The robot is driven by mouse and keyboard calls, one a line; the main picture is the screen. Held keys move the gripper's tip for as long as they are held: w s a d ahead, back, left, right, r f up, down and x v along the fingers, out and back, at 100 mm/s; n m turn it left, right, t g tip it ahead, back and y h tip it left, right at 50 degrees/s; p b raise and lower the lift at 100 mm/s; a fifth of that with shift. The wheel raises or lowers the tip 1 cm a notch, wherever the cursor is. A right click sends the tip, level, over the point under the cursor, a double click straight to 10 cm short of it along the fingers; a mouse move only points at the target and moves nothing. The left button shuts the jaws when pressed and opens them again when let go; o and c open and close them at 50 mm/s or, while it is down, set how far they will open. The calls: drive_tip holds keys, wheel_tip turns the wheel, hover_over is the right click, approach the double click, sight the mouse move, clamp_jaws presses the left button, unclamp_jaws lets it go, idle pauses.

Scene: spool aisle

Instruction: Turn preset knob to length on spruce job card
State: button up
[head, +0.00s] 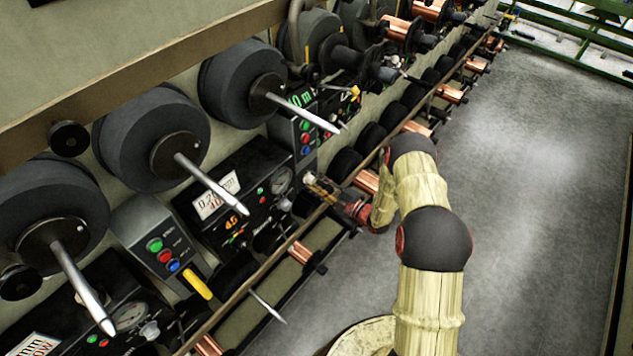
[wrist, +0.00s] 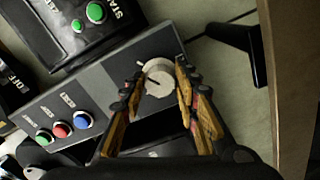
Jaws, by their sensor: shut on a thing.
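My gripper (wrist: 160,66) is shut on a pale round knob (wrist: 158,84) at the end of a grey button panel (wrist: 108,75) in the wrist view, one finger on each side. A dark mark shows on the knob's face. In the head view my gripper (head: 311,180) is at the lower end of the panel with a green display (head: 300,98); the knob is hidden there. The display is only partly readable, ending in "0 m". A white card (head: 216,196) with black and red print is on the black panel to the left. I cannot tell which card is spruce.
Green, red and blue buttons (wrist: 61,130) line the panel beside the knob. Spindles (head: 205,182) stick out above, and a long rail with copper spools (head: 367,181) runs below my gripper. The grey floor (head: 530,180) to the right is clear.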

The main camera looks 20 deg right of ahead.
drive_tip(key=shift+f+m, duration=0.1)
drive_tip(key=shift+m, duration=0.2)
drive_tip(key=o, duration=1.1)
drive_tip(key=shift+c, duration=0.2)
drive_tip(key=shift+o, duration=0.4)
drive_tip(key=v, duration=1.2)
